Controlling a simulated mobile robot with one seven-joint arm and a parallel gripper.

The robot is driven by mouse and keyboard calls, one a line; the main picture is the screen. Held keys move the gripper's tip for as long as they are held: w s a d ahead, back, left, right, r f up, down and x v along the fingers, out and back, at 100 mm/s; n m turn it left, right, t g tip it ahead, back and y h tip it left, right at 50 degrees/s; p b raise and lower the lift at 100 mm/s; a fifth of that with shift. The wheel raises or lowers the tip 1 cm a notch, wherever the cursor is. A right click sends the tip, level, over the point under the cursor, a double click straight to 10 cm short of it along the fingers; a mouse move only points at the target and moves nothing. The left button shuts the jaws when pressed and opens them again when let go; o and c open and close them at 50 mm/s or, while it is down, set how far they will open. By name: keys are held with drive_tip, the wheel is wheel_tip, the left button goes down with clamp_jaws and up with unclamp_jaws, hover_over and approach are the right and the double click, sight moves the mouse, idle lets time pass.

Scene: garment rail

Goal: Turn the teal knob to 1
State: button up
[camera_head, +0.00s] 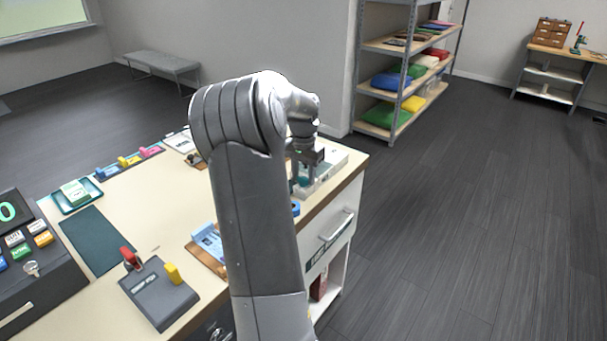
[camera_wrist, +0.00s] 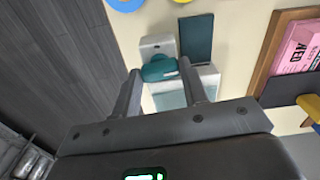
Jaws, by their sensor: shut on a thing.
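The teal knob (camera_wrist: 158,70) shows in the wrist view between the two fingertips of my gripper (camera_wrist: 160,67). It sits on a pale grey device (camera_wrist: 155,42) near the table's edge. The fingers stand on either side of the knob and my gripper is shut on it. In the head view my gripper (camera_head: 304,166) points down at the device, and a bit of the knob (camera_head: 302,181) shows beneath it. My arm and fingers hide part of the device. No digit or pointer mark on the knob is readable.
A dark teal block (camera_wrist: 196,38) lies close beside the device. A framed board with a pink sheet (camera_wrist: 302,46) is to the right in the wrist view. A grey box with red and yellow levers (camera_head: 158,292) stands at the table's front. Open floor lies to the right.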

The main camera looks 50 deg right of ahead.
sight(303, 177)
drive_tip(key=shift+m, duration=0.6)
drive_tip(key=o, duration=0.7)
wheel_tip(303, 177, up, 11)
drive_tip(key=shift+f, duration=0.1)
idle(0.4)
